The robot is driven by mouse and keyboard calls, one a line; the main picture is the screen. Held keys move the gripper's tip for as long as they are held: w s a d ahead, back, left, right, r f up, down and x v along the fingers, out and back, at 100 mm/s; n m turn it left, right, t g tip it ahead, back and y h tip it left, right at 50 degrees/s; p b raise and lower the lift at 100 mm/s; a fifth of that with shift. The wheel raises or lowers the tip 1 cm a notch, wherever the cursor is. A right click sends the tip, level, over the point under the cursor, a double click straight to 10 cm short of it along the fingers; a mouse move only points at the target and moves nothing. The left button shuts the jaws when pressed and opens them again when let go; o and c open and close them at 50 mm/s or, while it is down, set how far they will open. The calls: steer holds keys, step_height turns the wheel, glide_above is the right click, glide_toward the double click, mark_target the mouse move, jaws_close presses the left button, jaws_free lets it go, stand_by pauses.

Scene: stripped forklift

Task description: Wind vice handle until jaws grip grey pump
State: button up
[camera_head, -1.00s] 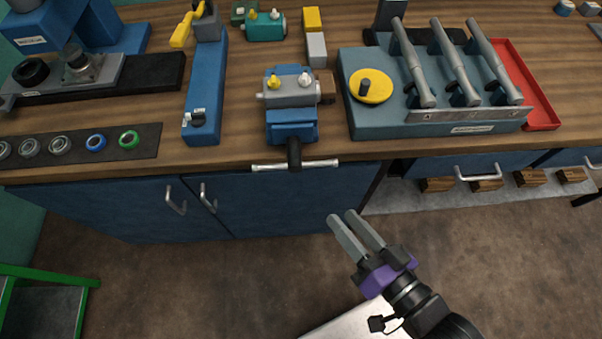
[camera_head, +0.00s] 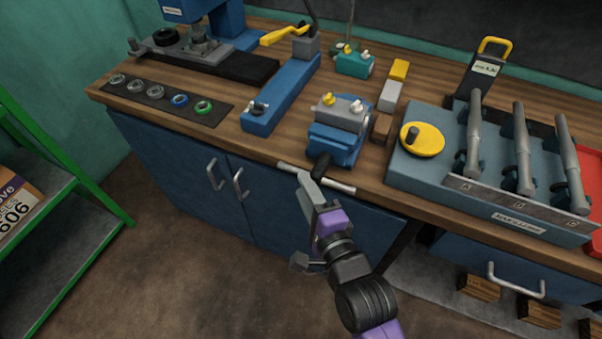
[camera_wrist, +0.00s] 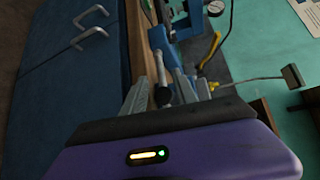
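The blue vice (camera_head: 333,143) stands at the bench's front edge. The grey pump (camera_head: 341,111), with a yellow and a white cap, sits in its top; whether the jaws touch it I cannot tell. The silver vice handle (camera_head: 338,185) is a bar lying crosswise in front of the vice, below the bench edge. My gripper (camera_head: 308,185) is at the left part of this bar. In the wrist view my gripper (camera_wrist: 163,88) has its fingers apart, with a dark-ended rod (camera_wrist: 160,72) showing between them. Contact is not clear.
A grey-blue rack with a yellow knob (camera_head: 422,139) stands right of the vice, a long blue fixture (camera_head: 282,95) left of it. Cabinet door handles (camera_head: 238,184) stick out below. A green shelf stand (camera_head: 75,165) is at the left. Floor in front is clear.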

mark_target(295, 168)
steer(key=x, duration=0.6)
steer(key=shift+w+a+f, duration=0.1)
steer(key=shift+w, duration=0.25)
steer(key=shift+c, duration=0.2)
jaws_close()
